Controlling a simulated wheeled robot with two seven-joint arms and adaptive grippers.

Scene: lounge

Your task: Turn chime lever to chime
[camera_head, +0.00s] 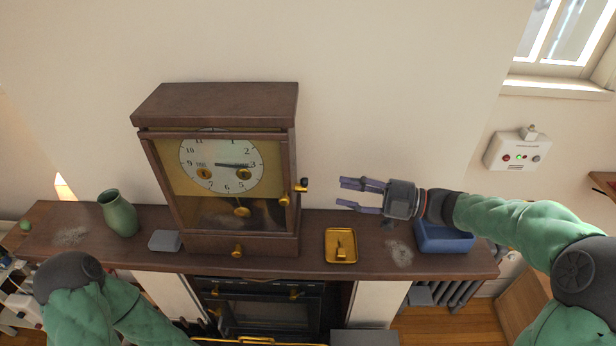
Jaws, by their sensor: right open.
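A brown wooden mantel clock (215,105) stands on the shelf, with its glass front closed over a round dial (222,163). A small dark-tipped brass lever (302,186) sticks out from the clock's right side; I cannot read any chime marking by it. A brass knob (284,200) sits beside it on the door frame. My right gripper (346,194) is open and empty, to the right of the lever and apart from it, with its fingers pointing left toward the clock. My left arm shows at the lower left, but its gripper is out of view.
The mantel shelf (315,262) carries a green vase (119,214), a grey box (165,240), a brass tray (341,258) holding a small brass piece, and a blue bin (443,237) under my right arm. Open space lies between clock and right gripper.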

